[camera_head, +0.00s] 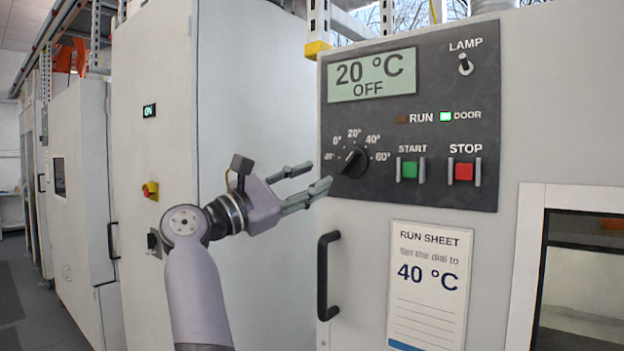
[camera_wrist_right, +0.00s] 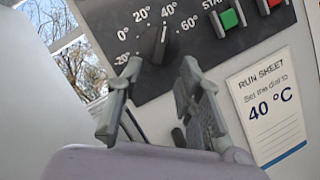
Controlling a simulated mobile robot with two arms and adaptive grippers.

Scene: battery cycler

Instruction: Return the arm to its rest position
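My right gripper (camera_head: 321,175) is open and empty, to the left of the dial (camera_head: 352,161) on the dark control panel (camera_head: 480,110). In the right wrist view, the two fingers of this gripper (camera_wrist_right: 160,70) are spread apart, with the dial (camera_wrist_right: 155,45) beyond them and nothing between them. The dial's white mark points toward 40° in that view. The display (camera_head: 372,75) reads 20 °C OFF. The run sheet (camera_head: 429,285) says to set the dial to 40 °C. My left gripper is not in view.
A black door handle (camera_head: 323,275) sticks out below the gripper. The green START (camera_head: 410,170) and red STOP (camera_head: 464,171) buttons lie right of the dial. The DOOR light (camera_head: 446,116) is green. Tall cabinets (camera_head: 155,110) stand at the left.

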